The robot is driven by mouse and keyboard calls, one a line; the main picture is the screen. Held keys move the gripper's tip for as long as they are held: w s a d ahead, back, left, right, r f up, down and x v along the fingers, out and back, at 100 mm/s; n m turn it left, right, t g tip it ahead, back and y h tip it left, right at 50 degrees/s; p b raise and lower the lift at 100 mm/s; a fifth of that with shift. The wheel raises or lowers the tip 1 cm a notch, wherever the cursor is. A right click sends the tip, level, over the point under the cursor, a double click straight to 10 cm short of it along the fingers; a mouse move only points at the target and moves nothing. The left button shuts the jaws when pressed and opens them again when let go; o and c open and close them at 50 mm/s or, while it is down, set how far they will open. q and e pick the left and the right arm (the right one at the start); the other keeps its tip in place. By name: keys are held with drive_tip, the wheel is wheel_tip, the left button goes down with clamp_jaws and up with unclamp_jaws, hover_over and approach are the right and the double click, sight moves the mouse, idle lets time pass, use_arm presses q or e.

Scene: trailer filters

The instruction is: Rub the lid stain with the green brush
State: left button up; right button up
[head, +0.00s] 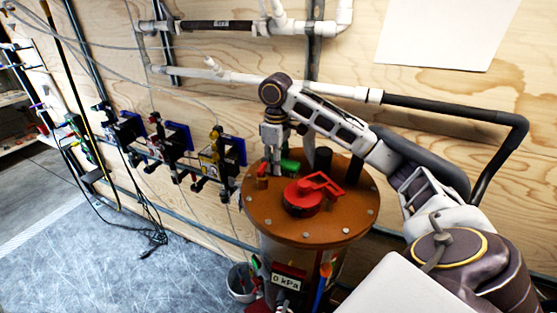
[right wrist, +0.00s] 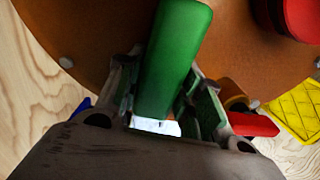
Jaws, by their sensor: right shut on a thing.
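The green brush (head: 290,165) is at the back left of the round orange-brown lid (head: 345,205) in the head view. In the right wrist view the brush (right wrist: 175,60) runs between the two fingers of my right gripper (right wrist: 165,95). My right gripper (head: 274,158) points down and is shut on the brush, over the lid's left back part. I cannot tell whether the brush touches the lid. No stain can be made out; the gripper and brush may hide it. My left gripper is in neither view.
A red cap with a handle (head: 303,196) stands on the lid's middle, with a black cylinder (head: 323,158) behind it. A small red-and-orange valve (head: 262,176) is at the lid's left. Pipes and blue-black valve units (head: 222,155) line the wooden wall.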

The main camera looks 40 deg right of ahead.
idle(0.7)
drive_tip(key=shift+w+d, duration=0.1)
drive_tip(key=shift+d, duration=0.05)
drive_tip(key=shift+w+d+f, duration=0.1)
drive_tip(key=shift+w+d, duration=0.25)
drive_tip(key=shift+d, duration=0.35)
drive_tip(key=shift+w+d, duration=0.35)
drive_tip(key=shift+d, duration=0.35)
drive_tip(key=shift+w+d, duration=0.45)
drive_tip(key=shift+d, duration=0.4)
drive_tip(key=shift+w+d, duration=0.45)
drive_tip(key=shift+d, duration=0.35)
drive_tip(key=shift+r, duration=0.2)
drive_tip(key=shift+r, duration=2.9)
drive_tip(key=shift+r, duration=0.1)
